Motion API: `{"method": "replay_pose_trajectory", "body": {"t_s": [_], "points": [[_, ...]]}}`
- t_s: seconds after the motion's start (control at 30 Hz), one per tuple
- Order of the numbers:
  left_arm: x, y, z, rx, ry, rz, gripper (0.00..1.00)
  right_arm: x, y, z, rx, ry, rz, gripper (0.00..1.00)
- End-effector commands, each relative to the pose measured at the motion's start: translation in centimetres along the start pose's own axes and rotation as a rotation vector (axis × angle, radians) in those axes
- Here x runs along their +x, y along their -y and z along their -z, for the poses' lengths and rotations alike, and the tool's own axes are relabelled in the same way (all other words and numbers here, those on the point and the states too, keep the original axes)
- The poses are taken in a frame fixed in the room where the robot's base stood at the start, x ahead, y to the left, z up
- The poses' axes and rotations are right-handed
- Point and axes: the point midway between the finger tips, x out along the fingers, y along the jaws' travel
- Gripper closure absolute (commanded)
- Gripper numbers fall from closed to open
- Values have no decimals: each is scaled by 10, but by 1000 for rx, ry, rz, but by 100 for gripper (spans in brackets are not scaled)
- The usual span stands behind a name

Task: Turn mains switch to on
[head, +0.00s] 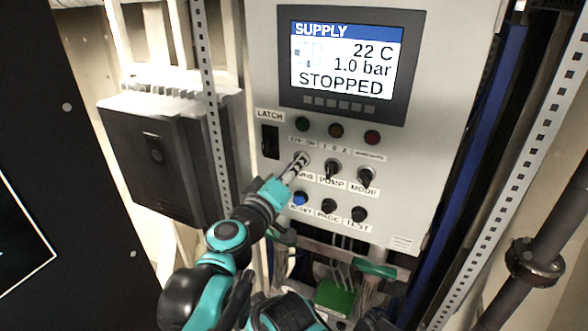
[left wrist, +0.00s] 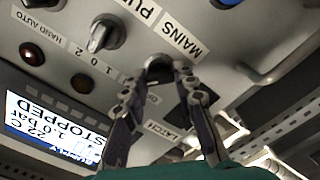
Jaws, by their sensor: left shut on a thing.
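The mains switch (head: 301,158) is a rotary knob at the left of the middle row on the grey control panel, under an OFF/ON label. My left gripper (head: 296,166) reaches it from the lower left and is shut on it.
The display (head: 345,68) reads SUPPLY, 22 C, 1.0 bar, STOPPED. The pump knob (head: 332,170) and mode knob (head: 365,177) stand close to the right. A blue button (head: 299,198) is just below. A black latch (head: 270,141) is to the left.

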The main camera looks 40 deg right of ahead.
Motion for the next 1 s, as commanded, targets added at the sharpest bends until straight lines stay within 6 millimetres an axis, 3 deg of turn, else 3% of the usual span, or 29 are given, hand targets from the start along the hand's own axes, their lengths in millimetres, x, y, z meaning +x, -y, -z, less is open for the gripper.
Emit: {"method": "replay_pose_trajectory", "body": {"t_s": [0.77, 0.8, 0.83, 0.87, 1.0], "points": [[0, 0, -2, 102, 2, -1, 100, 2, 0, -1, 0, 0, 0, 60], [0, 0, -2, 102, 2, -1, 65, 2, 0, -1, 0, 0, 0, 60], [0, 0, -2, 101, 2, -1, 57, 2, 0, -1, 0, 0, 0, 60], [0, 0, -1, 101, 2, -1, 52, 2, 0, -1, 0, 0, 0, 60], [0, 0, -1, 100, 1, -1, 52, 2, 0, -1, 0, 0, 0, 60]]}}
